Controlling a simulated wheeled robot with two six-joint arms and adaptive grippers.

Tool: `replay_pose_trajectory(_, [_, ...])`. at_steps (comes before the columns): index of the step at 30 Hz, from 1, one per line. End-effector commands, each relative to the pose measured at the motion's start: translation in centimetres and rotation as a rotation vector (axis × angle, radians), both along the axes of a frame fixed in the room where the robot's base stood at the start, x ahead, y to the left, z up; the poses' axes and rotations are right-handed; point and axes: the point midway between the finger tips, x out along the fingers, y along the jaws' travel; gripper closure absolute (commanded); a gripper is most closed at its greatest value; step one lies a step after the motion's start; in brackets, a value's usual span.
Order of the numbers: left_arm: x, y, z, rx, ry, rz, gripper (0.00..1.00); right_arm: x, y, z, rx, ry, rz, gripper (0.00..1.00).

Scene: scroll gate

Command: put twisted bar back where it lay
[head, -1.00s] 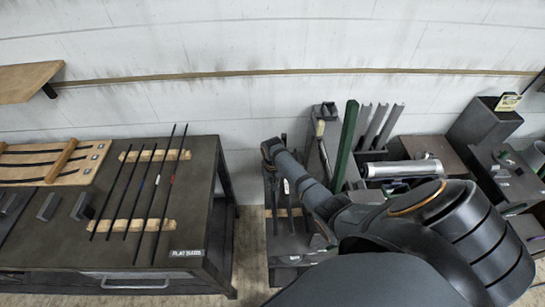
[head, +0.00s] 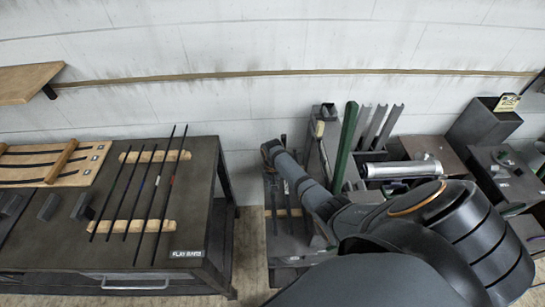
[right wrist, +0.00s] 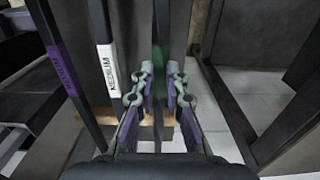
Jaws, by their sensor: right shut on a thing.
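In the right wrist view my right gripper (right wrist: 162,92) is shut on a dark upright bar (right wrist: 161,30) with a greenish patch on it. I take this as the twisted bar, but its twist is too blurred to see. Beside it to the left stand a dark bar with a white label (right wrist: 109,70) and a bar with a purple label (right wrist: 62,70). In the head view my right arm reaches over the low dark rack (head: 284,250), and its gripper is hidden behind the wrist. My left gripper is not in view.
A dark table (head: 205,160) at left carries several thin bars on wooden rests (head: 160,226). Pale floor shows between table and rack.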

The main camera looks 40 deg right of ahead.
Motion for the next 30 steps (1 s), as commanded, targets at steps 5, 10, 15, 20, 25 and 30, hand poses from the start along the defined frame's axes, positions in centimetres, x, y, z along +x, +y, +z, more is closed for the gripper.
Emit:
replay_pose_trajectory(5, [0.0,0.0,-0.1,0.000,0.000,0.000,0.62,0.1,0.0,-0.1,0.000,-0.002,0.000,0.86])
replay_pose_trajectory(10, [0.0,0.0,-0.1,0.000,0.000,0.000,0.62,0.1,0.0,-0.1,0.000,-0.001,0.000,0.63])
replay_pose_trajectory(15, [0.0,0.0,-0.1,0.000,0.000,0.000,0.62,0.0,0.0,-0.1,-0.001,-0.001,0.000,0.61])
replay_pose_trajectory(20, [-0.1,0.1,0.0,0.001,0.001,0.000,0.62,-0.1,0.0,-0.1,0.000,0.002,0.000,0.61])
replay_pose_trajectory(25, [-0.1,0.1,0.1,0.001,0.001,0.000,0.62,0.3,0.0,1.3,0.000,-0.001,0.000,0.61])
replay_pose_trajectory(30, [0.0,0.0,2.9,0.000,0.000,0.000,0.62,0.8,-0.1,5.2,0.000,0.001,-0.001,0.61])
